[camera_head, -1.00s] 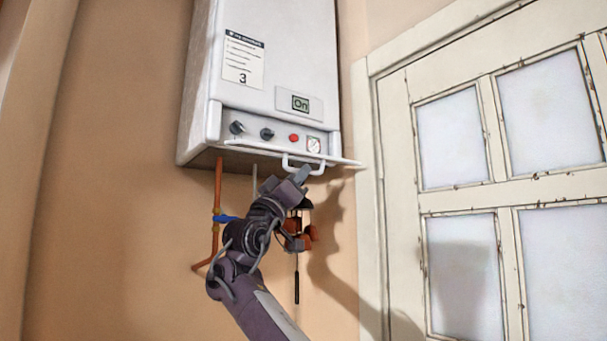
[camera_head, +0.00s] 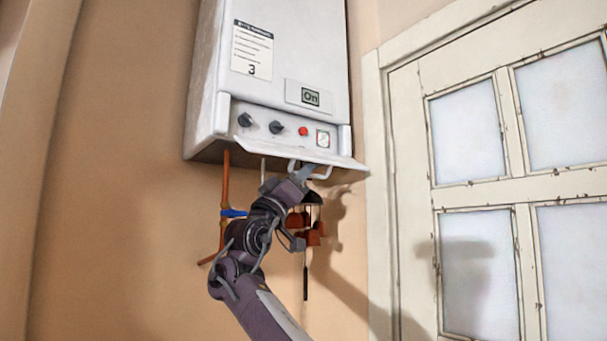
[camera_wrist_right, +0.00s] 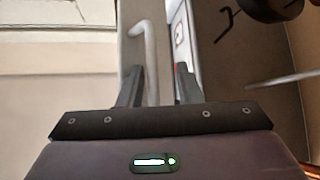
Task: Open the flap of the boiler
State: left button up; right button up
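The white boiler (camera_head: 285,50) hangs on the wall in the head view. Its flap (camera_head: 290,152) is swung down at the bottom front and slopes outward, with the knobs and red button in view above it. The flap's handle (camera_head: 322,176) is a white bar under its outer edge; it also shows as a curved bar in the right wrist view (camera_wrist_right: 148,45). My right gripper (camera_head: 304,174) is at the handle. In the right wrist view its fingers (camera_wrist_right: 158,85) are apart, with the handle bar between them. My left gripper is not in view.
A copper pipe (camera_head: 226,195) with a blue valve runs below the boiler, left of my right arm. Brown hanging items (camera_head: 306,235) are on the wall behind the arm. A paned white door or window frame (camera_head: 400,150) stands to the right.

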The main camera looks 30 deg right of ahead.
jog(key=shift+s+d+r, duration=0.1)
jog(key=shift+s+r, duration=0.05)
jog(key=shift+s, duration=0.3)
jog(key=w+a+f+p, duration=0.3)
jog(key=a+f+p, duration=0.2)
jog(key=a+p, duration=0.1)
jog(key=shift+w+a+p, duration=0.25)
jog(key=shift+p, duration=0.15)
dwell(0.4)
